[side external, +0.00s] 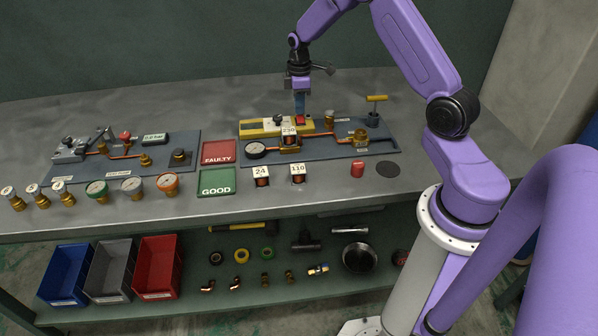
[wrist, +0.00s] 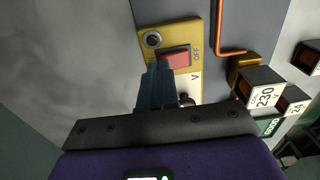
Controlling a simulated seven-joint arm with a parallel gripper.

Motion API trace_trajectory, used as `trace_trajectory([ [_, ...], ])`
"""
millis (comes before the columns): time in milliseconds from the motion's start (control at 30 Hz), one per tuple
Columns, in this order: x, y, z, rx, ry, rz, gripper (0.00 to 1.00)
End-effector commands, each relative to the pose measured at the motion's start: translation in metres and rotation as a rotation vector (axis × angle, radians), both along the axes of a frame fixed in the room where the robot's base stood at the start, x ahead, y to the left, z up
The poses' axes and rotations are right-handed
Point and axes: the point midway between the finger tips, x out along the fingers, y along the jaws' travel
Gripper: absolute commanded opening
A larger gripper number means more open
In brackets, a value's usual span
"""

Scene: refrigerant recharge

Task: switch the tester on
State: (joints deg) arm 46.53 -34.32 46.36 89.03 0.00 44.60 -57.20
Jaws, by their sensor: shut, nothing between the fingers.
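The tester is a yellow box (side external: 258,129) on the right-hand blue board in the side view. It also shows in the wrist view (wrist: 145,27), with a red rocker switch (wrist: 175,58) and a printed OFF label beside it. The switch shows as a small red patch (side external: 300,121) in the side view. My gripper (side external: 299,111) is shut and empty, pointing down right at the switch. In the wrist view its fingertips (wrist: 159,68) overlap the switch's near edge and hide part of it. I cannot tell whether they touch it.
A coil marked 230 (side external: 289,139) stands just in front of the tester. A gauge (side external: 256,149) and copper pipe (side external: 322,140) lie on the same board. Coils marked 24 (side external: 261,176) and 110 (side external: 298,174) stand nearer the table's front. Grey table is bare behind the board.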

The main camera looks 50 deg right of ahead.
Motion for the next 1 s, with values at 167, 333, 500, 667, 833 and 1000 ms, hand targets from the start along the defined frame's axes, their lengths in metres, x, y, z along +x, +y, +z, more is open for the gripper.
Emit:
trace_trajectory([
  [167,0.0000,0.0000,0.0000,0.000,0.000,0.000,0.00],
  [333,0.0000,0.0000,0.0000,0.000,0.000,0.000,0.00],
  [500,0.0000,0.0000,-0.0001,0.000,0.000,0.000,0.00],
  [667,0.0000,0.0000,-0.0012,0.000,0.000,0.000,0.00],
  [833,-0.0001,0.0001,-0.0033,0.001,0.001,0.000,0.00],
  [1000,-0.0001,0.0001,-0.0055,0.001,0.001,0.000,0.00],
])
